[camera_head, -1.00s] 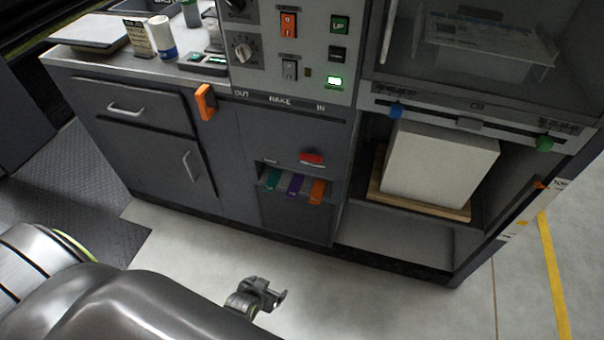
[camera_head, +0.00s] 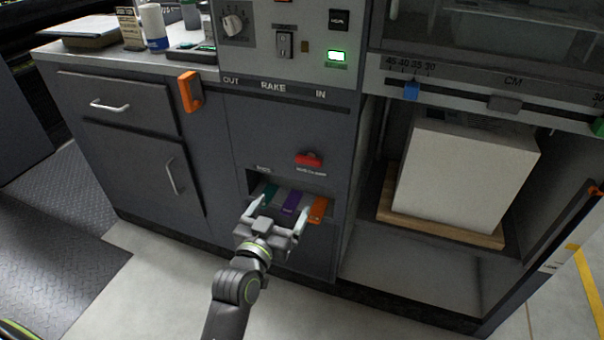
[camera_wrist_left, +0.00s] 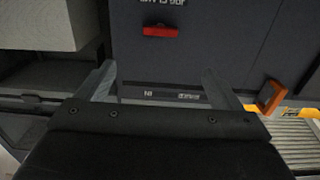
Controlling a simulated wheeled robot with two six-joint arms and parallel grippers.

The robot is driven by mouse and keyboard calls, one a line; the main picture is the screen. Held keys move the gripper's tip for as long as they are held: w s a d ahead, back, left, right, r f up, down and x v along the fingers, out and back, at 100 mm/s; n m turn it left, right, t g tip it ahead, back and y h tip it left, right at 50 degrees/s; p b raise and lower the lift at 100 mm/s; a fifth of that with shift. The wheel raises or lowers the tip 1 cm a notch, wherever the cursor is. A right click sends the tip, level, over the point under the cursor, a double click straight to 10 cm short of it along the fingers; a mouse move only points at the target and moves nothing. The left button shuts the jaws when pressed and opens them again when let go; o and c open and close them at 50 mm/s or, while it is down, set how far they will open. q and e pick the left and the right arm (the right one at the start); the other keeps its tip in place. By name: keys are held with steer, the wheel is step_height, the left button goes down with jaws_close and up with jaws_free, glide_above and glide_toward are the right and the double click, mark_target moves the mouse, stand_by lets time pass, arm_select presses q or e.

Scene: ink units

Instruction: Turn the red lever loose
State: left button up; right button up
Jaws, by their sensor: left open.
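The red lever (camera_head: 308,159) sits on the dark cabinet front, just above the recess that holds the coloured ink units. It lies roughly level, and a small label is under it. It also shows in the left wrist view (camera_wrist_left: 160,31), beyond the fingers. My left gripper (camera_head: 279,213) is open, with its two fingers spread in front of the ink units, below the lever and apart from it. The left gripper also shows in the left wrist view (camera_wrist_left: 158,84), with nothing between its fingers. A green unit (camera_head: 270,193), a purple unit (camera_head: 292,202) and an orange unit (camera_head: 317,209) sit side by side.
An orange handle (camera_head: 190,91) sticks out from the cabinet at upper left. To the right, a white paper stack (camera_head: 465,175) stands on a wooden pallet (camera_head: 440,230) in an open bay. A control panel (camera_head: 262,60) is above. The floor in front is clear.

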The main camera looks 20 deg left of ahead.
mark_target(308, 162)
arm_select(q)
steer(key=w, duration=0.5)
steer(key=w+b, duration=0.1)
steer(key=w, duration=0.4)
steer(key=w+b, duration=0.1)
steer(key=w, duration=0.4)
steer(key=shift+w+d, duration=0.25)
steer(key=shift+w, duration=0.9)
arm_select(e)
steer(key=r, duration=0.1)
steer(key=r+t, duration=0.1)
steer(key=w+a+r, duration=0.1)
steer(key=shift+y, duration=0.3)
arm_select(q)
steer(key=c, duration=1)
arm_select(e)
steer(key=shift+s+f, duration=0.1)
